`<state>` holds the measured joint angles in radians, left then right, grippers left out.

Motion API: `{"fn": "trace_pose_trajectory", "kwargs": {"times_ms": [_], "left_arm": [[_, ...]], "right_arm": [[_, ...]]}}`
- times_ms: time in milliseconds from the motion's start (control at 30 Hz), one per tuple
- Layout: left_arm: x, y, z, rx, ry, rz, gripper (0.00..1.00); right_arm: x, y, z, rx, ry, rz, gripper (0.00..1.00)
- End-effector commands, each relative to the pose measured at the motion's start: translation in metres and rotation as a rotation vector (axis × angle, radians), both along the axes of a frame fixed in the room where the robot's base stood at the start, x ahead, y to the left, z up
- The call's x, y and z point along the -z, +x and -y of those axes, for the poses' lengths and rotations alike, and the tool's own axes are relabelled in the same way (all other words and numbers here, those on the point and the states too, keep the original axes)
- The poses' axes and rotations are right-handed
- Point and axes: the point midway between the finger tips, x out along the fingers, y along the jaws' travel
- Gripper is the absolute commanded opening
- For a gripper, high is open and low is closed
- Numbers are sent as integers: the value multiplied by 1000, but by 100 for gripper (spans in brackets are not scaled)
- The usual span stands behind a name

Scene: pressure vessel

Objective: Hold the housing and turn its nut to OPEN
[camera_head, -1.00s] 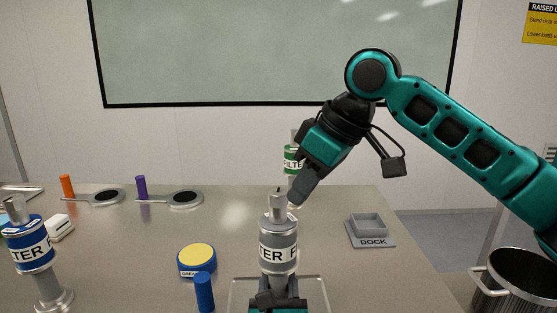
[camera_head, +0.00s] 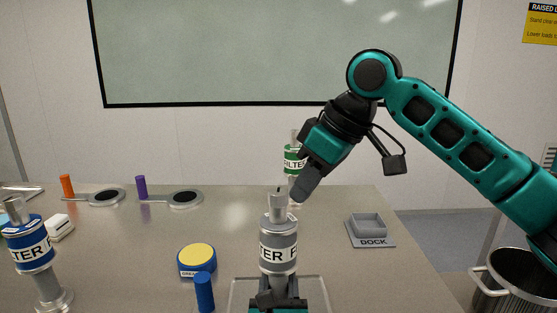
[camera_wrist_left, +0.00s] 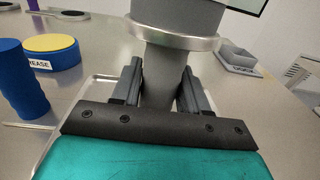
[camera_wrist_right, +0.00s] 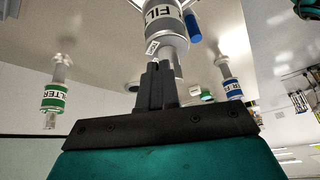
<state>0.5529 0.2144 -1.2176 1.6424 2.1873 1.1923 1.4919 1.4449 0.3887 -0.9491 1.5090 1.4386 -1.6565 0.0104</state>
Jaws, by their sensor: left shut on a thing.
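The grey filter housing (camera_head: 278,245) stands upright at the front middle, with a printed band and a narrow nut (camera_head: 278,208) on top. In the left wrist view its neck (camera_wrist_left: 166,75) is between the fingers of my left gripper (camera_wrist_left: 163,85), which is shut on it below the body. My right gripper (camera_head: 297,198) comes down at a slant from the upper right, its fingertips close beside the nut. In the right wrist view its fingers (camera_wrist_right: 157,80) are together, with the housing (camera_wrist_right: 165,25) just beyond. I cannot tell whether they touch the nut.
A blue housing (camera_head: 30,246) stands at left and a green one (camera_head: 292,160) behind my right gripper. A grease tin (camera_head: 197,260) and blue cylinder (camera_head: 204,292) are left of the grey housing. A dock (camera_head: 369,230) is at right, a pot (camera_head: 510,285) beyond.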

Motion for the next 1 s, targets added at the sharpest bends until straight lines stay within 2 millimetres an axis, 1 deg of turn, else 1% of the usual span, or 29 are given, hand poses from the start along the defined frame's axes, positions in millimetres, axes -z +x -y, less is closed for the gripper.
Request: {"fn": "trace_pose_trajectory", "kwargs": {"times_ms": [33, 167, 267, 600, 700, 800, 1000], "left_arm": [[7, -2, 1, 3, 4, -15, 0], [7, -2, 0, 3, 2, -15, 0], [7, -2, 0, 2, 1, -16, 0], [7, -2, 0, 2, 0, -16, 0], [7, -2, 0, 2, 0, -16, 0], [7, -2, 0, 2, 0, -16, 0], [7, -2, 0, 1, 0, -16, 0]], "right_arm": [[0, 0, 2, 1, 1, 1, 0], [0, -1, 6, 1, -1, 0, 0], [-5, -1, 6, 1, -1, 2, 0], [-46, 1, 5, 0, 0, 2, 0], [-55, 1, 6, -1, -1, 0, 0], [-59, 1, 5, -2, -1, 0, 0], [-60, 1, 6, -1, -1, 0, 0]]}}
